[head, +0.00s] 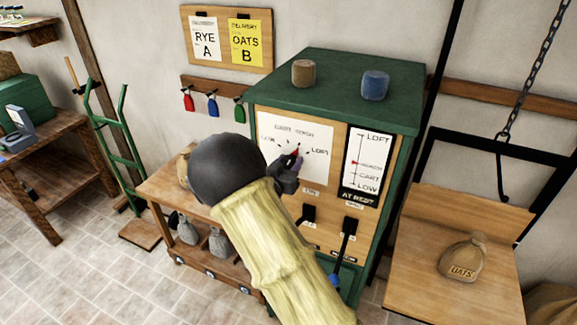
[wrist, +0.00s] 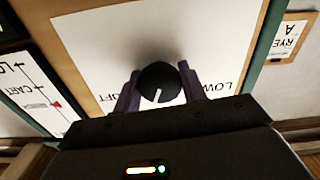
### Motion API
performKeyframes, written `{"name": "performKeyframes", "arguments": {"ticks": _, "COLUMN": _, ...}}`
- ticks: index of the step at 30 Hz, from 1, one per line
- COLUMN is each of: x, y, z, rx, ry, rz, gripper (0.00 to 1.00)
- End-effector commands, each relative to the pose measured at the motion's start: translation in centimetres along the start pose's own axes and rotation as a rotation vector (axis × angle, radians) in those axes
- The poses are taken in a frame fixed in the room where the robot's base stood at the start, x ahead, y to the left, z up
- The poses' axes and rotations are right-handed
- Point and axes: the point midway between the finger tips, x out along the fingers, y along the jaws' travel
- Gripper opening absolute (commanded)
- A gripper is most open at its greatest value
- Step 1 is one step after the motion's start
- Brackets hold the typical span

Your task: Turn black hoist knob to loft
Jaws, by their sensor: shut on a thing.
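The black hoist knob (wrist: 160,80) sits on the white dial card (head: 286,142) of the green hoist cabinet. In the wrist view, turned nearly upside down, my gripper (wrist: 158,90) has one purple finger on each side of the knob and is shut on it. The knob's white line points toward the dial's top, between LOW and LOFT. In the head view my gripper (head: 292,164) covers most of the knob. The gauge (head: 362,160) has its red marker beside the second label below LOFT's top mark, above CART. A sign below reads AT REST.
A brown cup (head: 304,73) and a blue one (head: 375,85) stand on the cabinet. A black lever (head: 346,240) is lower on its front. An OATS sack (head: 463,258) lies on the wooden platform (head: 420,285) at right, beside a hanging chain hook (head: 503,170).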

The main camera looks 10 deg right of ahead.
Motion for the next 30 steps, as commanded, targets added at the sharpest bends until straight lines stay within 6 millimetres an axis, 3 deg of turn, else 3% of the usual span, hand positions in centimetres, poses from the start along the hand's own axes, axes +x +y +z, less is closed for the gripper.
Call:
{"name": "performKeyframes", "arguments": {"ticks": 21, "x": -0.02, "y": -0.09, "z": 0.56, "rx": 0.509, "ry": 0.0, "rz": -0.001, "gripper": 0.19}}
{"name": "performKeyframes", "arguments": {"ticks": 30, "x": -0.01, "y": -0.06, "z": 0.23, "rx": 0.619, "ry": -0.001, "rz": 0.0, "gripper": 0.19}}
